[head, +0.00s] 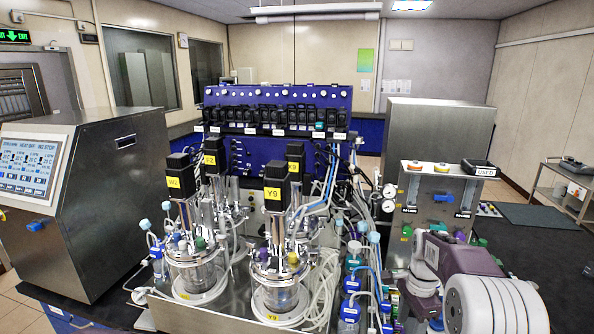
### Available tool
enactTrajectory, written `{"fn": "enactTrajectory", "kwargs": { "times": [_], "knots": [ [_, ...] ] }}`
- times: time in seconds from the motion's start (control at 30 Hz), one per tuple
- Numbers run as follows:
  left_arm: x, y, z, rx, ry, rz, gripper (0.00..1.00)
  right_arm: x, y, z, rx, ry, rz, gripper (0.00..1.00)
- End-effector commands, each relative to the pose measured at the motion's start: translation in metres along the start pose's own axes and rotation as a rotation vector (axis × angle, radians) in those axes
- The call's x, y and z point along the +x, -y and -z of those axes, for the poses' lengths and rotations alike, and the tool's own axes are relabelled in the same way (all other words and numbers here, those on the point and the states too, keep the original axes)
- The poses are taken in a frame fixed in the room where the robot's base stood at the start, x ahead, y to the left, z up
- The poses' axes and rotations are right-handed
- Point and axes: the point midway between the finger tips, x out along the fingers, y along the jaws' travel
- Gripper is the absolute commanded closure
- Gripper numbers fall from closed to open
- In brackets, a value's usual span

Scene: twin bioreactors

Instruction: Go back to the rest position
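Neither of my grippers can be made out in the head view. A white and purple-grey arm part, which looks like my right arm, fills the lower right corner, and no fingers show on it. My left arm does not show. The twin bioreactors stand on a steel bench in the middle. The left glass vessel (195,275) has a black motor on top. The right glass vessel (280,296) has a black motor labelled Y9 (277,187).
A steel cabinet with a touch screen (32,168) stands at the left. A blue control panel (275,98) rises behind the vessels. Tubes and capped bottles (350,284) crowd the bench right of them.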

Motion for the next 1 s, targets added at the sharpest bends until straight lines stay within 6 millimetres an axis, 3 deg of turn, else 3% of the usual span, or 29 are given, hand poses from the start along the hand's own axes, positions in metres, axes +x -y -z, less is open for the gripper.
{"fn": "enactTrajectory", "kwargs": {
  "times": [0.03,0.17,0.37,0.57,0.67,0.87,0.93,1.0],
  "knots": [
    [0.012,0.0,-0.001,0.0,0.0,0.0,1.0,-0.001,0.006,-0.009,-0.025,-0.01,0.029,0.5],
    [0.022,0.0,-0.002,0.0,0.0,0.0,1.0,-0.006,-0.001,-0.029,-0.064,-0.013,0.042,0.5],
    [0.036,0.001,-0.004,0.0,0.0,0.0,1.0,0.007,-0.031,-0.062,-0.146,-0.004,0.027,0.5],
    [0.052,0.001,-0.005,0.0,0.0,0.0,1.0,0.037,-0.073,-0.094,-0.363,0.001,0.025,0.5],
    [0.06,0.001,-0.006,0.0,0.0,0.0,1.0,0.059,-0.102,-0.11,-0.538,0.002,0.029,0.5],
    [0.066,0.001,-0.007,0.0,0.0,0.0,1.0,0.111,-0.175,-0.13,-1.055,-0.009,0.041,0.5],
    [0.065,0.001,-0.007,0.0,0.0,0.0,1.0,0.121,-0.183,-0.131,-1.208,-0.022,0.05,0.5],
    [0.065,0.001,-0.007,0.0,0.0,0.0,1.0,0.122,-0.175,-0.129,-1.313,-0.054,0.078,0.5]
  ]
}}
